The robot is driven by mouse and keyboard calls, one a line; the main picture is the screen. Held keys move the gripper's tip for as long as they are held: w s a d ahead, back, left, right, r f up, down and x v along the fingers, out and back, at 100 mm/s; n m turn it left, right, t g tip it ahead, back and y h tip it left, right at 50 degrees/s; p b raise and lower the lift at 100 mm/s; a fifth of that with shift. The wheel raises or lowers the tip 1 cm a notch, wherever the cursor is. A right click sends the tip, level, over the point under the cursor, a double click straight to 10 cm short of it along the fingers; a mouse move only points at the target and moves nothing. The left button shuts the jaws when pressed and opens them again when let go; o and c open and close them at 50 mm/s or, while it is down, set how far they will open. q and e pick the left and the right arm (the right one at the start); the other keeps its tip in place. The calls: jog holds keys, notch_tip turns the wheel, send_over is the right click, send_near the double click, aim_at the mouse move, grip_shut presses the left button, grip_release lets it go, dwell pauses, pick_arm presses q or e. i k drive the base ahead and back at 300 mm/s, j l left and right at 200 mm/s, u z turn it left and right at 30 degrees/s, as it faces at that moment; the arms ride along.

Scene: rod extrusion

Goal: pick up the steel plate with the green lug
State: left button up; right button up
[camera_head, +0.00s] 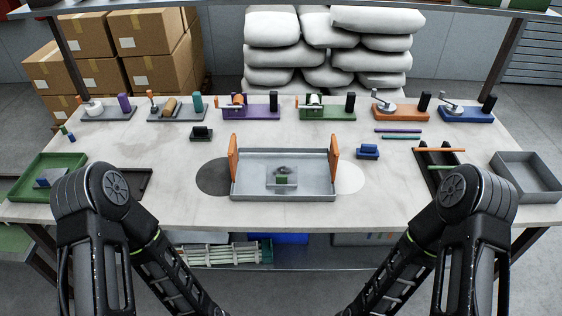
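A square grey steel plate (271,184) lies on the floor of the grey tray (311,188) at the middle front of the table. A small green lug (282,180) shows on the plate, with a dark grey patch just behind it. The tray has an upright orange post at its left and right ends. My two arms come in from the lower left and lower right, and their forearms run down towards the bottom edge. Both grippers are outside the picture. Nothing of mine touches the plate.
A green tray (74,163) at the left holds a grey block with blue. A dark rack (424,157) with rods and an empty grey bin (541,169) stand at the right. Several coloured stations, such as a purple one (264,112), line the back.

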aim_at(282, 172)
jog(key=l, duration=2.05)
jog(key=k+z, duration=0.05)
